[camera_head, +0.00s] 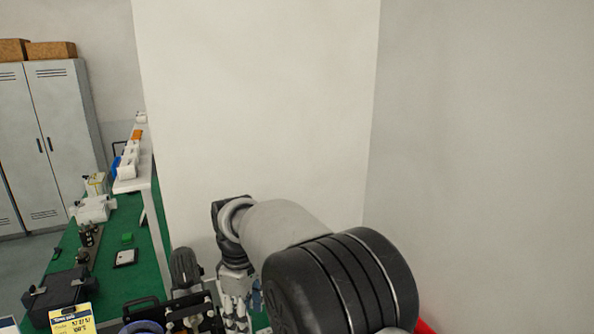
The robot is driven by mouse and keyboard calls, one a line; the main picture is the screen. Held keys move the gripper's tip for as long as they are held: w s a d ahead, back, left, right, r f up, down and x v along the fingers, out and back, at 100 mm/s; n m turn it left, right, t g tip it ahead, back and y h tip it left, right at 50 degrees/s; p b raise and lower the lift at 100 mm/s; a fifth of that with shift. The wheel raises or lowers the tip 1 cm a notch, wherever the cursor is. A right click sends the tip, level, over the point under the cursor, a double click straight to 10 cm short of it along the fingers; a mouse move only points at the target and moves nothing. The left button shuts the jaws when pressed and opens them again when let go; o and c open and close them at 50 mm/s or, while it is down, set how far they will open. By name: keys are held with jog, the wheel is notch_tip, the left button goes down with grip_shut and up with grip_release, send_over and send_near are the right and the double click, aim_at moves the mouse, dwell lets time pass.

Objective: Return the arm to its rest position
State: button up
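My arm crosses the lower middle of the head view, in front of a pale wall. Its large black joint is close to the camera, and a light grey link runs back and left to a smaller joint. From there the wrist points down. What seems to be my gripper (237,301) shows below it as a pale, partly dark cluster at the bottom of the picture. The arm hides part of it, and its fingertips are not clear. I cannot tell whether it is open or holds anything.
A green-topped bench (138,277) on the left carries a black case (60,292), a yellow label card (73,320) and small devices. Grey lockers (62,125) with brown boxes (50,50) stand behind. The pale walls (255,100) stand close behind and right of my arm.

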jog(key=s+d+r+m+t+b, duration=0.1)
jog(key=s+d+r+m+b, duration=0.25)
jog(key=s+d, duration=0.4)
jog(key=s+d+r+m+t+b, duration=0.1)
jog(key=s+d+r+m+b, duration=0.3)
jog(key=d, duration=0.6)
jog(key=s+d+f+m+t+b, duration=0.1)
jog(key=s+d+f+m+b, duration=0.1)
jog(key=s, duration=0.6)
jog(key=s+d+f+m+t+b, duration=0.1)
jog(key=s+d+f+m+b, duration=0.1)
jog(key=s+d+f+m, duration=0.3)
jog(key=s+d+f, duration=0.1)
jog(key=s+f, duration=0.1)
jog(key=s, duration=0.2)
jog(key=shift+d+f+t, duration=0.15)
jog(key=shift+f+t, duration=0.1)
jog(key=shift+t, duration=0.05)
